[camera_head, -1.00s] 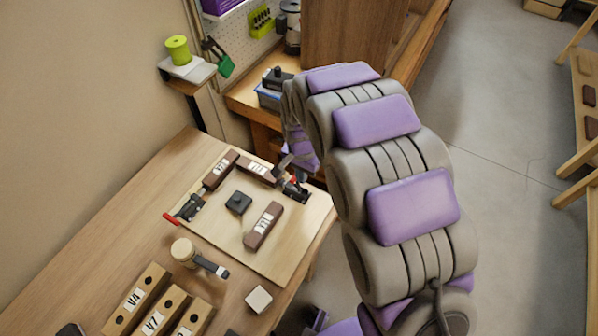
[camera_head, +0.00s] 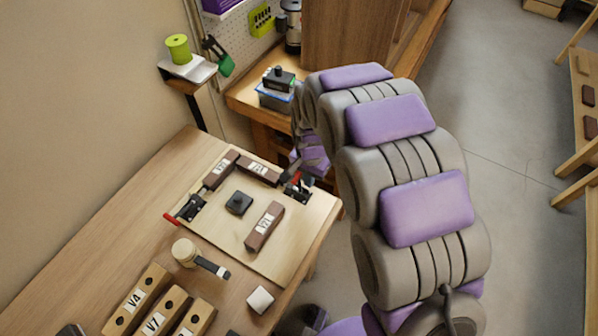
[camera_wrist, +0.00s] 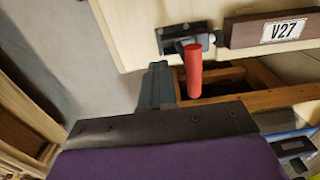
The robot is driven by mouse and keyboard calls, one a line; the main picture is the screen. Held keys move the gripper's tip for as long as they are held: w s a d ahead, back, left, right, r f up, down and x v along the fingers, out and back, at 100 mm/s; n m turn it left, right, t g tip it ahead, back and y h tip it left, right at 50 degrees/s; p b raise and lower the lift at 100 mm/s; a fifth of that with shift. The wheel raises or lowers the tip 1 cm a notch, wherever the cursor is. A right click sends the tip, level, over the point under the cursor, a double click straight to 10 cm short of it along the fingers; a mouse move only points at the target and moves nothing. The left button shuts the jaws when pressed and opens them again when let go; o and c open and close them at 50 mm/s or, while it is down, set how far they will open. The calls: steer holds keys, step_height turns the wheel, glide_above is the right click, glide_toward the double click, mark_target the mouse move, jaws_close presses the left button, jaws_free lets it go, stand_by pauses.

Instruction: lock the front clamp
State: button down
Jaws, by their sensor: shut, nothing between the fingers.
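Two toggle clamps sit on the pale board (camera_head: 262,250). The right clamp (camera_head: 299,193) is at the board's right edge, beside the end of a brown block (camera_head: 257,170). In the wrist view, its base (camera_wrist: 188,40) and red handle (camera_wrist: 194,70) show next to a block labelled V27 (camera_wrist: 275,31). The handle sticks out past the board edge. My gripper (camera_wrist: 155,84) is shut and empty, just left of the handle with a small gap. The left clamp (camera_head: 186,209) has its red handle pointing left. My arm partly hides my gripper in the head view.
A brown block (camera_head: 264,227) and a dark knobbed piece (camera_head: 238,203) lie on the board. A mallet (camera_head: 187,253), a white cube (camera_head: 260,299) and labelled wooden blocks (camera_head: 136,300) are on the table in front. A shelf with a blue bin (camera_head: 274,99) stands behind.

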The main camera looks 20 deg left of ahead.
steer(key=shift+d+f, duration=0.45)
steer(key=shift+d, duration=0.15)
steer(key=shift+s+d+f, duration=0.1)
steer(key=shift+d+f, duration=0.4)
steer(key=shift+f, duration=0.2)
steer(key=shift+f, duration=0.1)
steer(key=shift+d+f, duration=0.45)
steer(key=shift+f, duration=0.25)
steer(key=shift+d+f, duration=0.2)
steer(key=shift+f, duration=0.2)
steer(key=c, duration=1.8)
jaws_free()
